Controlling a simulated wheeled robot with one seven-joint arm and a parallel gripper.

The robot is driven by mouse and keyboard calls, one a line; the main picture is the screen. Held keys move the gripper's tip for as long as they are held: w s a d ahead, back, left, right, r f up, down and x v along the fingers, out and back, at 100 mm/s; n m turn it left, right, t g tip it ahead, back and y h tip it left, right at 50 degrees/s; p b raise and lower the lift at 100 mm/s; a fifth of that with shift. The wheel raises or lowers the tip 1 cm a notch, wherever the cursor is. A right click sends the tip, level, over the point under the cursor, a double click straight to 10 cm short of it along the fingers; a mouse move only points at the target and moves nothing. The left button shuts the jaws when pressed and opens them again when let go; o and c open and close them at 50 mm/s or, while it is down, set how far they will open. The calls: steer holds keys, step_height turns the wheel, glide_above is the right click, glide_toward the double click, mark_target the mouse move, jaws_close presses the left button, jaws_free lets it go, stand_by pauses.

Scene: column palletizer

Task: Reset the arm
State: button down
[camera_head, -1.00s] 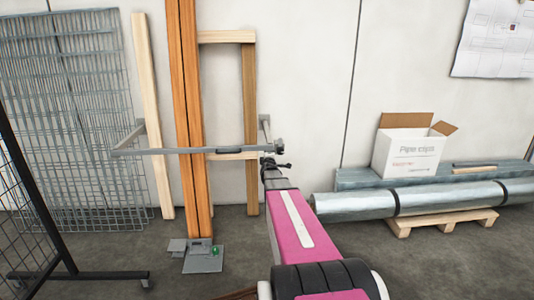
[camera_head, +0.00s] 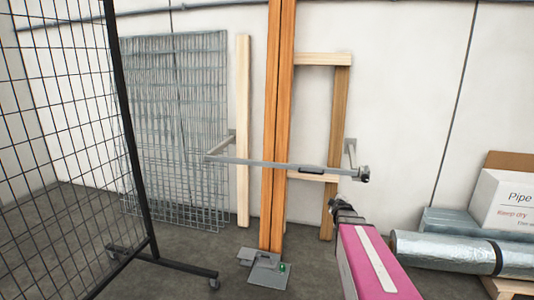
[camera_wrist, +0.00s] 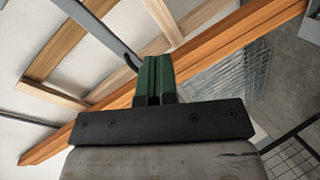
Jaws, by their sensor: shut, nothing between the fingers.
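My arm is pink with a white stripe and reaches in from the bottom right of the head view. My gripper (camera_head: 346,208) is dark and small there, below the right end of a grey metal bar (camera_head: 245,163) and apart from it in the picture. In the wrist view its green fingers (camera_wrist: 153,72) are together with nothing between them.
A black wheeled mesh panel (camera_head: 128,130) stands close on the left. Wire grids (camera_head: 180,110) and a pale timber frame (camera_head: 340,110) lean on the wall. A foil-wrapped roll (camera_head: 440,250) and a carton (camera_head: 508,200) sit at right. A metal foot plate (camera_head: 265,268) lies below the posts.

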steer(key=s+a+f+m+g, duration=0.3)
steer(key=s+a+g, duration=0.1)
steer(key=s, duration=0.4)
steer(key=s+a+f+m+g+y, duration=0.1)
steer(key=s+a+f+m+g, duration=0.2)
steer(key=s, duration=0.6)
steer(key=s+a+f+m+g+y, duration=0.1)
steer(key=s+a+f+m+g, duration=0.2)
steer(key=s+a+m+g, duration=0.2)
steer(key=s+a+g, duration=0.1)
steer(key=s+a, duration=0.2)
steer(key=s, duration=0.1)
steer(key=shift+a, duration=0.35)
steer(key=c, duration=1.8)
jaws_free()
